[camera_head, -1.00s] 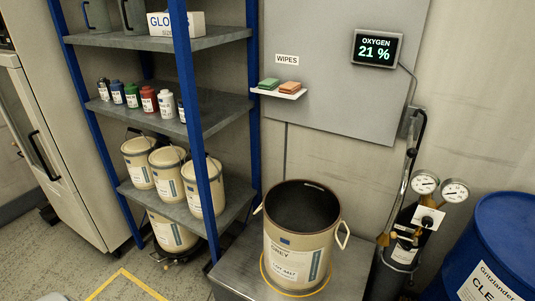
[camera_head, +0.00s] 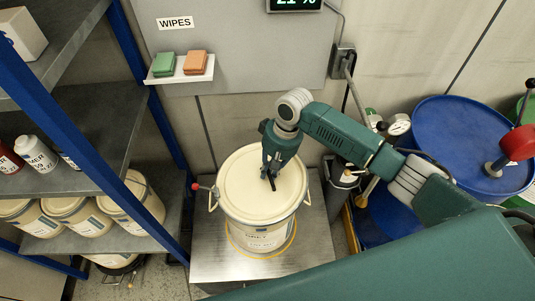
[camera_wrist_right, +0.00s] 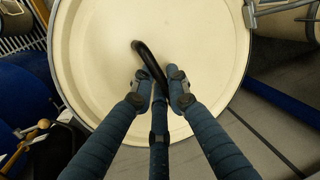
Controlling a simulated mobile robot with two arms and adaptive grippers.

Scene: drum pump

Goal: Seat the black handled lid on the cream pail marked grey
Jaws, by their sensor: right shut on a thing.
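The cream pail (camera_head: 262,238) marked GREY stands upright on a metal platform. A round cream lid (camera_head: 245,190) with a black handle covers its mouth from above and looks roughly level and centred. I cannot tell if its rim is fully down. My right gripper (camera_head: 269,172) comes down over the lid and is shut on its black handle (camera_wrist_right: 149,62). In the right wrist view the lid (camera_wrist_right: 100,40) fills most of the picture, with the fingers (camera_wrist_right: 160,85) either side of the handle. My left gripper is not in view.
Shelving with a blue post (camera_head: 75,130) is close on the left. A wipes shelf (camera_head: 180,75) is on the wall behind. Gas gauges (camera_head: 399,124) and a blue drum (camera_head: 450,125) stand to the right.

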